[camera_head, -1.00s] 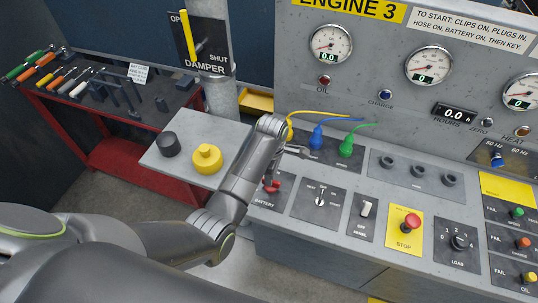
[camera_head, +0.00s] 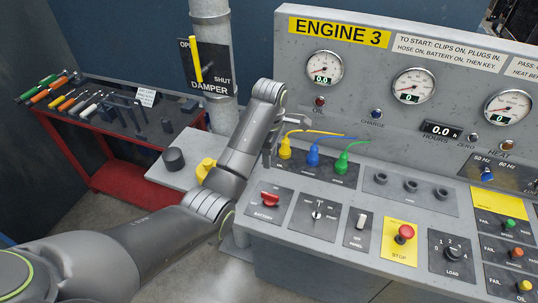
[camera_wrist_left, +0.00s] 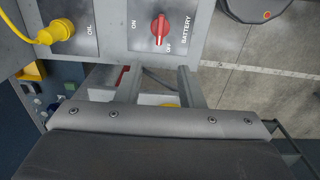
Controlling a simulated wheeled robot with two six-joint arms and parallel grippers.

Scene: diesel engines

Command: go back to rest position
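My left gripper (camera_head: 284,141) is in the air above the left end of the Engine 3 console, near the yellow plug. It is open and empty. In the left wrist view its two fingers (camera_wrist_left: 159,78) stand apart with nothing held between them. The red battery switch (camera_head: 269,199) is clear of the gripper; it also shows in the left wrist view (camera_wrist_left: 159,30), beyond the fingertips. My left arm reaches in from the lower left, bent at the elbow. My right gripper is not in view.
Yellow (camera_head: 285,150), blue (camera_head: 313,157) and green (camera_head: 341,164) plugs with cables stand on the console close to the gripper. A damper lever (camera_head: 196,60) is on the pipe behind. A red tool bench (camera_head: 125,184) is at the left. A black knob (camera_head: 174,159) sits on a side shelf.

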